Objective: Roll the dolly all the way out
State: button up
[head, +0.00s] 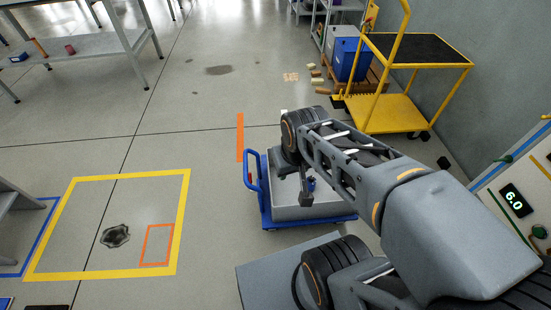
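The blue dolly (267,207) stands on the floor at centre, with a blue upright handle (252,171) at its left end. A grey box (288,210) sits on its deck. My arm reaches across from the lower right and covers part of the dolly's right side. My gripper (307,195) points down in front of or over the grey box, right of the handle and apart from it in the picture. The fingers are small and dark, so their opening and any contact with the box are unclear.
An orange strip (240,137) lies beyond the handle. A yellow cart (387,113) stands at back right. A grey slab (258,275) lies in front. Floor left of the dolly is clear.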

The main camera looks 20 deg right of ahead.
aim_at(280, 208)
jog(key=z, duration=0.95)
jog(key=k, duration=1.1)
jog(key=u, duration=1.7)
jog(key=i, duration=1.65)
